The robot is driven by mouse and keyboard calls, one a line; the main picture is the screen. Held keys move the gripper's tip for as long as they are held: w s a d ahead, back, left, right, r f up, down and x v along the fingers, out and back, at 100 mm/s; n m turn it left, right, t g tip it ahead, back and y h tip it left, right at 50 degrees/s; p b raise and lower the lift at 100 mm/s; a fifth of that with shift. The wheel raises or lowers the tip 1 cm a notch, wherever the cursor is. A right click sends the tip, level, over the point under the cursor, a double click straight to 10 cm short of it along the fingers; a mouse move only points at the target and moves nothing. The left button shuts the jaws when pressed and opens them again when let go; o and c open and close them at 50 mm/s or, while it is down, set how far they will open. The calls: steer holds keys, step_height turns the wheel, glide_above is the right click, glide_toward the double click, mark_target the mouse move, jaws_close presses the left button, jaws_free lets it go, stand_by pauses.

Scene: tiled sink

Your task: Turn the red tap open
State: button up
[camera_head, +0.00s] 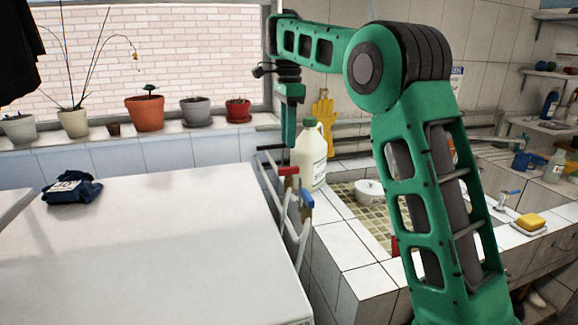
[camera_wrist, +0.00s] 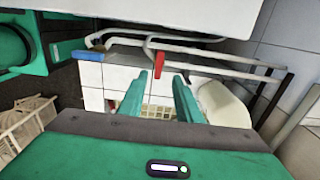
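The red tap handle (camera_head: 288,170) sits on white pipework beside the white worktop, left of the tiled sink. In the wrist view the red handle (camera_wrist: 153,66) points toward the camera, just beyond the fingertips and between them in the picture. The blue tap handle (camera_head: 307,198) is nearer and slightly right; it shows at the left in the wrist view (camera_wrist: 87,55). My gripper (camera_wrist: 161,77) is open and empty, with its two green fingers apart. In the head view my gripper (camera_head: 287,145) hangs above the red handle, its fingertips partly unclear. I cannot tell whether they touch it.
A white jug (camera_head: 309,158) stands on the tiled ledge close right of the gripper. The tiled sink (camera_head: 345,245) is partly hidden by my arm. Potted plants (camera_head: 145,112) line the windowsill.

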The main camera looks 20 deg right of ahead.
mark_target(289, 173)
step_height(289, 173, down, 9)
steer(key=shift+f, duration=0.1)
stand_by(0.3)
jaws_close()
steer(key=shift+d, duration=0.3)
steer(key=shift+a, duration=0.15)
